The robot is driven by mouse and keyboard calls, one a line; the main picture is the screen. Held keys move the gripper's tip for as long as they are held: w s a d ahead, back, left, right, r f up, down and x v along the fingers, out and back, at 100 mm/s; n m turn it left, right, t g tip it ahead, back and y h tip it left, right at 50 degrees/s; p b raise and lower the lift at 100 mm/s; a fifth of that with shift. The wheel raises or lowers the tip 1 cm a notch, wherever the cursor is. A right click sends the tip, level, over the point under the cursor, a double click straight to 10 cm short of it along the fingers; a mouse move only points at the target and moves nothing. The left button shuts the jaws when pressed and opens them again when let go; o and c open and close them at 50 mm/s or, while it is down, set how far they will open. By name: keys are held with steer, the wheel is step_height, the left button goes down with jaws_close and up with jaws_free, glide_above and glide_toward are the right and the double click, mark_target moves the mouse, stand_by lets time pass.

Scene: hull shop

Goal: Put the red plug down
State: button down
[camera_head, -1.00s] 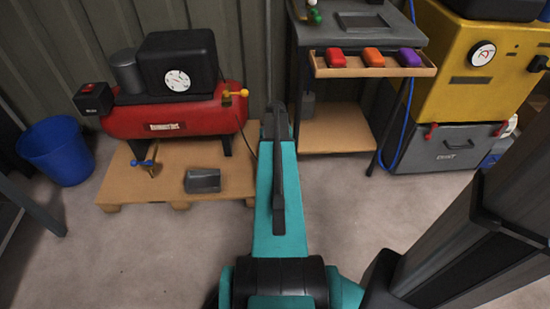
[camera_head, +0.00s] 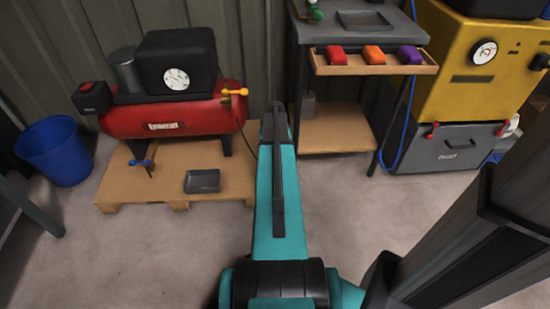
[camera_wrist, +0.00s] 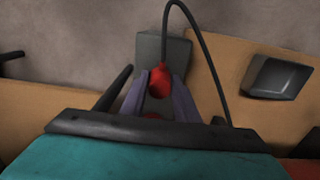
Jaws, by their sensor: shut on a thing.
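The red plug (camera_wrist: 159,82) is between the two purple-grey fingers of my gripper (camera_wrist: 160,84) in the wrist view, and the fingers are shut on it. A black cable rises from the plug, loops over and runs down to the right. A grey block-like surface (camera_wrist: 176,52) shows just behind the plug; I cannot tell whether the plug touches it. A second small red patch shows lower between the fingers, partly hidden. In the head view my own teal arm hides the gripper and the plug.
A wooden pallet (camera_head: 125,185) carries a red compressor (camera_head: 170,114) and a grey tray (camera_head: 202,181). A blue bucket (camera_head: 56,151) stands left. A bench shelf (camera_head: 374,69) holds red, orange and purple pieces. A yellow machine (camera_head: 450,60) stands right. Floor in front is clear.

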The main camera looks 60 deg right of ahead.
steer(key=shift+f, duration=0.4)
steer(key=shift+f, duration=0.25)
steer(key=c, duration=1.4)
jaws_free()
steer(key=shift+o, duration=0.2)
step_height(320, 180, up, 12)
steer(key=p, duration=0.3)
steer(key=shift+r, duration=0.25)
